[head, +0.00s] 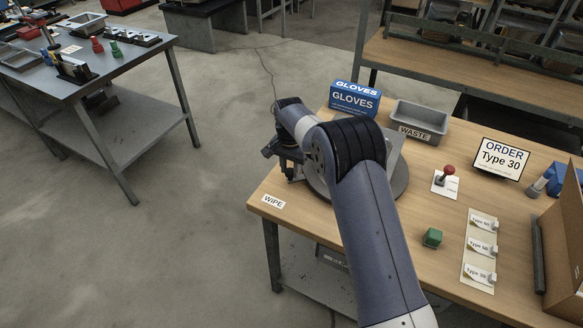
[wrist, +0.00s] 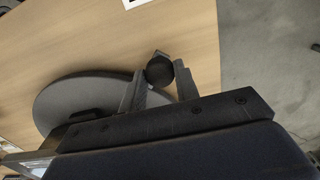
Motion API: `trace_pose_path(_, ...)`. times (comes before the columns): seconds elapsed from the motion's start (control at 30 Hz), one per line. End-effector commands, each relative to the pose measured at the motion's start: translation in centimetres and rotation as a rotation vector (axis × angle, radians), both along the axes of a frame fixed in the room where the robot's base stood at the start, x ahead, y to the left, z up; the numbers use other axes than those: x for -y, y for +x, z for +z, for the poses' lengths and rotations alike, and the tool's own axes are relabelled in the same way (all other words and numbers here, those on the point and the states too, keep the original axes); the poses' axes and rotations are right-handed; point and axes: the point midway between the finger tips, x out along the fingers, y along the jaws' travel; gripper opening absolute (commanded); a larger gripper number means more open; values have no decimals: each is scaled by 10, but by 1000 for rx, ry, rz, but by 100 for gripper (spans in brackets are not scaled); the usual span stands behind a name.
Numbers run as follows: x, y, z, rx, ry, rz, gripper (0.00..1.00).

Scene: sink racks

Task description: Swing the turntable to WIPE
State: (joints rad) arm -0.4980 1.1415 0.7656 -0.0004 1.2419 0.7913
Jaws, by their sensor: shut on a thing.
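The turntable (head: 402,180) is a grey disc on the wooden bench, mostly hidden behind my arm in the head view. Its left part shows in the wrist view (wrist: 70,98). A dark round knob (wrist: 159,70) at its edge sits between my two fingers. My gripper (wrist: 158,82) is shut on this knob, and in the head view it (head: 288,165) is at the turntable's left side, partly hidden by the wrist. The white WIPE label (head: 273,201) lies on the bench's front left corner, a little in front of my gripper.
A blue gloves box (head: 355,99) and a grey WASTE tray (head: 418,122) stand behind the turntable. To the right are a red-knobbed lever (head: 447,176), an ORDER sign (head: 500,158), a green block (head: 432,237) and a labelled strip (head: 479,250). The bench's left edge is near my gripper.

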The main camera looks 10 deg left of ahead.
Motion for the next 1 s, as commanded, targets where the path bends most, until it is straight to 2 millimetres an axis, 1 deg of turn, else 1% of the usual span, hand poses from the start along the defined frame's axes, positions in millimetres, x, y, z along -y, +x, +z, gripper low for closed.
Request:
trace_pose_path(0.03,-2,4,3,14,8,-4,0)
trace_pose_path(0.2,-2,4,4,17,10,-4,0)
trace_pose_path(0.23,-2,4,4,17,10,-4,32)
trace_pose_path(0.47,-1,3,3,12,7,-2,51)
trace_pose_path(0.67,-1,2,2,9,6,-1,52)
trace_pose_path(0.77,-1,2,5,9,6,-1,52)
trace_pose_path(0.87,-1,3,15,11,6,-1,52)
trace_pose_path(0.97,-1,3,33,12,7,-1,52)
trace_pose_path(1.0,-1,3,41,13,8,-1,52)
